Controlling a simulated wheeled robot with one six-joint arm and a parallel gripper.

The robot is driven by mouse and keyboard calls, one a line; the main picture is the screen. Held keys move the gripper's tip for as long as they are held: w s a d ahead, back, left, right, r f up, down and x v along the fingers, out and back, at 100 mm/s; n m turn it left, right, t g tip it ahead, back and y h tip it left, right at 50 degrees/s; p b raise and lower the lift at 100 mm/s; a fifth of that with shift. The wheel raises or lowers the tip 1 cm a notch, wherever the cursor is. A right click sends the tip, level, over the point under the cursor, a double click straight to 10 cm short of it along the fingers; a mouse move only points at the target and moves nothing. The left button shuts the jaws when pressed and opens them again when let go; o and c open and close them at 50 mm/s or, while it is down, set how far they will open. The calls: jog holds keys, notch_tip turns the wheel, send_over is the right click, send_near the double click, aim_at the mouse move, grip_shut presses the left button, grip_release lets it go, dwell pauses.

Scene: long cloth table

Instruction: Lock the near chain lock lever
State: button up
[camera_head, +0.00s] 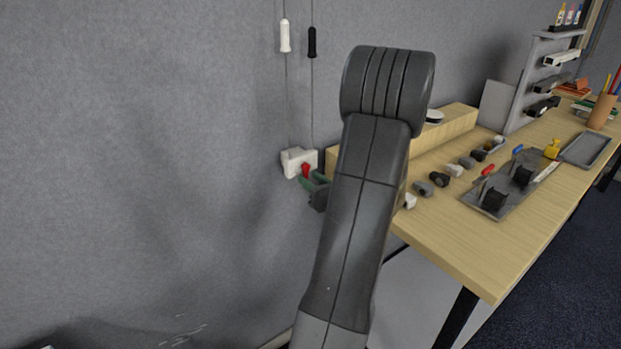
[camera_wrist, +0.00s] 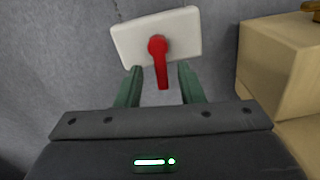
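The chain lock is a white box (camera_head: 293,160) on the grey wall, left of the table's near end, with a red lever (camera_head: 306,170). In the wrist view the white box (camera_wrist: 128,42) fills the upper middle, and the red lever (camera_wrist: 161,68) hangs down from its pivot. My gripper (camera_head: 315,181) is right at the box in the head view, partly hidden by my arm. In the wrist view my gripper's green fingers (camera_wrist: 160,84) are apart, one on each side of the lever's lower end, with a visible gap to each side.
Two cords with a white pull (camera_head: 285,36) and a black pull (camera_head: 312,42) hang on the wall above the box. A wooden block (camera_wrist: 283,62) stands close on the right. The wooden table (camera_head: 470,245) carries several small parts and a grey fixture plate (camera_head: 487,208). The wall left is clear.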

jog(key=shift+w+a, duration=0.35)
jog(key=shift+w, duration=0.1)
grip_shut()
